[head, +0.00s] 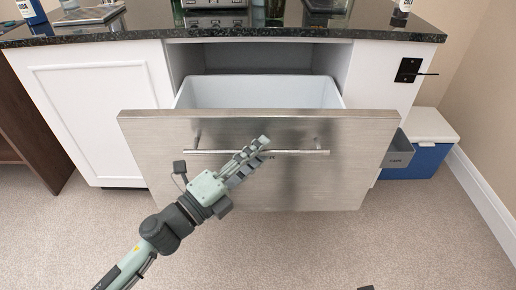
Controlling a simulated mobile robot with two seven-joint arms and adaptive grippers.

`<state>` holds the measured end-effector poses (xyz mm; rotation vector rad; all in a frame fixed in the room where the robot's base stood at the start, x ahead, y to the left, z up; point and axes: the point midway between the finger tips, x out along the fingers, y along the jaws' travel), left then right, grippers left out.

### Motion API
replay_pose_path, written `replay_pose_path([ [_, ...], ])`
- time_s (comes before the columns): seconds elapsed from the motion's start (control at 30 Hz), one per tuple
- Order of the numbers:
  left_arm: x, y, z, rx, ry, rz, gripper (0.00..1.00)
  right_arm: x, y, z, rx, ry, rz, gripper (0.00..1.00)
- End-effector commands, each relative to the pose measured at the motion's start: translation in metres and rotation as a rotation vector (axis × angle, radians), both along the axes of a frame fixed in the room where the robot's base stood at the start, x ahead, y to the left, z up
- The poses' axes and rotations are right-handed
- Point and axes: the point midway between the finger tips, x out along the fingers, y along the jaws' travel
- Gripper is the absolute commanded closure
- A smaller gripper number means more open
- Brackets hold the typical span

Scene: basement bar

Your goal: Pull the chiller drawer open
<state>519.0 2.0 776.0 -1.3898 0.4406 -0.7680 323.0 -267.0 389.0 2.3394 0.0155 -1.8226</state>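The chiller drawer (165,185) has a brushed metal front and stands well out from the counter. Its white inner bin (260,92) shows from above and looks empty where I can see into it. A long horizontal bar handle (300,152) runs across the front. My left gripper (262,146) comes up from the lower left, with its fingers across the middle of the handle. The fingers overlap the bar in the picture, and I cannot tell whether they are closed around it.
A dark stone countertop (400,28) with bottles and bar items lies above the drawer. A white cabinet door (105,110) is at the left. A blue cooler with a white lid (428,124) and a grey bin (397,152) stand right of the drawer.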

Motion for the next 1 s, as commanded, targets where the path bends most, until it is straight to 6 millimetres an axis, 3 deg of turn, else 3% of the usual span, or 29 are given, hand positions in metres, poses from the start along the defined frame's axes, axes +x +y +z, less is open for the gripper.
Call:
replay_pose_path([
  [0.3, 0.0025, -0.0026, 0.0001, 0.0, 0.001, 0.001, 0.68, -0.0008, 0.0002, -0.0028, 0.002, 0.002, -0.001, 0.3],
  [0.57, 0.0024, -0.0025, 0.0001, 0.0, 0.001, 0.001, 1.0, -0.0008, 0.0003, -0.0028, 0.002, 0.002, 0.0, 0.3],
  [1.0, 0.003, -0.0014, 0.0001, 0.0, 0.0, 0.001, 1.0, -0.0007, 0.0004, -0.003, 0.002, 0.002, 0.0, 0.3],
])
